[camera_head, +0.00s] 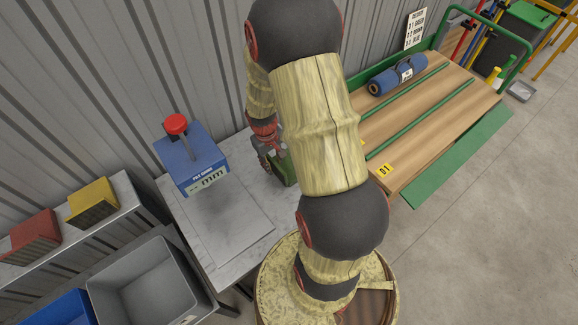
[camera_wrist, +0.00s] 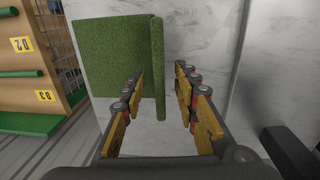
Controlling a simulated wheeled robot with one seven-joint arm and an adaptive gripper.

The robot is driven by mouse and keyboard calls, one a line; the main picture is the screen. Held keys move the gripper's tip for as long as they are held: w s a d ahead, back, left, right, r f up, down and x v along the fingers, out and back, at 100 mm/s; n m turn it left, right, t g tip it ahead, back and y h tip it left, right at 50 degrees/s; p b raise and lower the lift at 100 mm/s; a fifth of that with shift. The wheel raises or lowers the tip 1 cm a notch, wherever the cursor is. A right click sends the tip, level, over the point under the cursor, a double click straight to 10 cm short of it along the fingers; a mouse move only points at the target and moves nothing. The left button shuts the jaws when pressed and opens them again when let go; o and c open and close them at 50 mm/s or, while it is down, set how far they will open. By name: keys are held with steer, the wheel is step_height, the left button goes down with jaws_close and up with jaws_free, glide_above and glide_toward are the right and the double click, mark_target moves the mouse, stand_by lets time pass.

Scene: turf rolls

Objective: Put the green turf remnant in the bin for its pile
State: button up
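The green turf remnant (camera_wrist: 115,55) lies on the pale marbled bench top in the wrist view, with a raised, roll-like edge (camera_wrist: 157,65) along its right side. My gripper (camera_wrist: 160,78) is open, its fingers on either side of that edge; I cannot tell whether they touch it. In the head view my gripper (camera_head: 266,160) is over the bench beside a small visible piece of the green turf (camera_head: 284,172); my arm hides the rest. A grey bin (camera_head: 190,262) and a blue bin (camera_head: 62,312) stand at lower left. The grey bin looks empty.
A blue pile gauge (camera_head: 192,162) with a red knob stands on the bench (camera_head: 228,232). Red (camera_head: 34,236) and yellow (camera_head: 93,203) blocks sit on a shelf. A wooden cart (camera_head: 425,115) at right holds a blue roll (camera_head: 397,75). A sign (camera_head: 415,28) leans behind it.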

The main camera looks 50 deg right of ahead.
steer(key=c, duration=0.8)
stand_by(0.4)
